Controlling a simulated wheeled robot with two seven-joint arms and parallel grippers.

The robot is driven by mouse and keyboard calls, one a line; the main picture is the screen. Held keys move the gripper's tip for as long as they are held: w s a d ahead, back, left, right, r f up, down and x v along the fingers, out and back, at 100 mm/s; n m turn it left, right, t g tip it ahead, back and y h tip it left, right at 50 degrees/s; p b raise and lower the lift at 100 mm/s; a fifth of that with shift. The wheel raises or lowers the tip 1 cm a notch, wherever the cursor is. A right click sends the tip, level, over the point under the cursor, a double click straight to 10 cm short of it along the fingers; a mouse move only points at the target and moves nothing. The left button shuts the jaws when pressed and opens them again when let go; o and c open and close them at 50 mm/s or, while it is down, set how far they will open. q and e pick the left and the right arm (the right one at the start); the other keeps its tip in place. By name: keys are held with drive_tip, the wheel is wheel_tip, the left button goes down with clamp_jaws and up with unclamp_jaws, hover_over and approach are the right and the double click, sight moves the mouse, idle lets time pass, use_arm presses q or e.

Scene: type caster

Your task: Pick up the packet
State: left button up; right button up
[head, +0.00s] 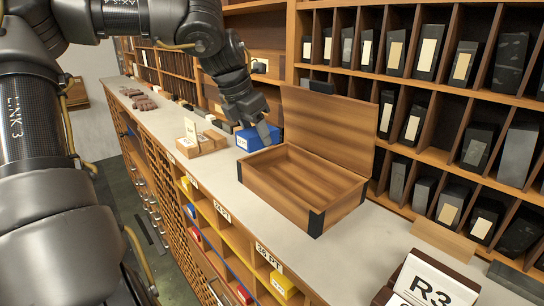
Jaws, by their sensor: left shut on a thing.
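The packet is a small blue box (246,143) with a pale label on its front. It is at the back of the grey counter, left of an open wooden box. My left gripper (264,130) comes down on it from above and is shut on its right part, with the fingers partly hiding it. I cannot tell whether the packet touches the counter or is slightly raised. My right gripper is not in view.
The open wooden box (290,188) with its lid up stands just right of the packet. Small wooden blocks with cards (201,143) stand to its left. A shelf of dark slotted blocks (430,55) rises behind. An R3 card (432,283) is at front right.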

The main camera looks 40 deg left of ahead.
use_arm(q)
drive_tip(key=s+a+r+b, duration=0.1)
drive_tip(key=s+a+r, duration=0.2)
drive_tip(key=s+a, duration=0.2)
drive_tip(key=shift+s+a+r, duration=0.2)
drive_tip(key=shift+a+r, duration=0.1)
drive_tip(key=shift+a, duration=0.4)
